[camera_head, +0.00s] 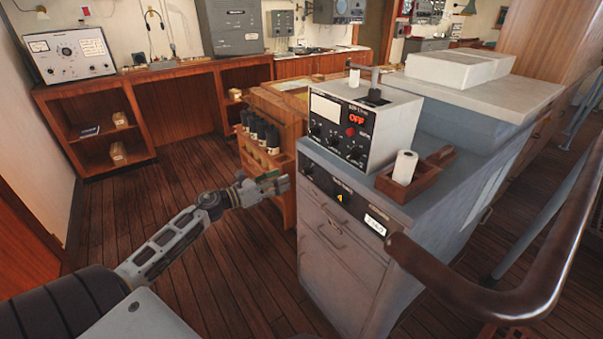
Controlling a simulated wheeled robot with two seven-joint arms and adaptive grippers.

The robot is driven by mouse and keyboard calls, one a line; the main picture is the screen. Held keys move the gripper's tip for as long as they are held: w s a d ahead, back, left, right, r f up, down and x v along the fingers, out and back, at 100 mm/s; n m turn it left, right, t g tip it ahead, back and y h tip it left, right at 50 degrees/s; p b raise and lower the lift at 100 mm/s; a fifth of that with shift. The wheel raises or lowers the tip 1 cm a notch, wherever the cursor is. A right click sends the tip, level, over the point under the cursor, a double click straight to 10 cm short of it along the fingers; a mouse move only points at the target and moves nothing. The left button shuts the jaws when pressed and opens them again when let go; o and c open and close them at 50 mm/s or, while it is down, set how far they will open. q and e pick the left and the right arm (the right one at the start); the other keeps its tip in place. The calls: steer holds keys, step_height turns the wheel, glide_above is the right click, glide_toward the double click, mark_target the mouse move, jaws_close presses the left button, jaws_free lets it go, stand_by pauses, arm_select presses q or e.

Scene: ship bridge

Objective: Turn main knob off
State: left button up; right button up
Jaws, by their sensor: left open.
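A white and black control box (364,124) stands on the grey cabinet. Its black front panel carries a lit red "OFF" sign, a red button, a white meter and several small knobs; I cannot tell which is the main knob. A dark panel (340,195) with small controls runs along the cabinet's upper front. My left gripper (277,184) is open and empty, in the air to the left of the cabinet and below the control box. It appears apart from the cabinet. My right gripper is not in view.
The grey cabinet (335,262) has a wooden tray (418,176) with a white paper roll on top. A brown handrail (480,290) crosses the lower right. A wooden rack (262,158) with dark bottles stands behind my left gripper. The wooden floor on the left is clear.

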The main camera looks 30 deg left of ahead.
mark_target(302, 172)
arm_select(q)
steer(key=shift+x, duration=3.8)
steer(key=shift+w+d, duration=0.2)
steer(key=shift+w, duration=0.2)
steer(key=shift+w+d, duration=0.15)
steer(key=shift+w, duration=0.2)
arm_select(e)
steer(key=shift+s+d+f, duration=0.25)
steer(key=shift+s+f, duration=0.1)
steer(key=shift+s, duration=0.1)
arm_select(q)
steer(key=shift+f, duration=0.1)
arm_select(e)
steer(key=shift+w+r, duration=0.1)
arm_select(q)
steer(key=c, duration=1)
steer(key=shift+c, duration=0.2)
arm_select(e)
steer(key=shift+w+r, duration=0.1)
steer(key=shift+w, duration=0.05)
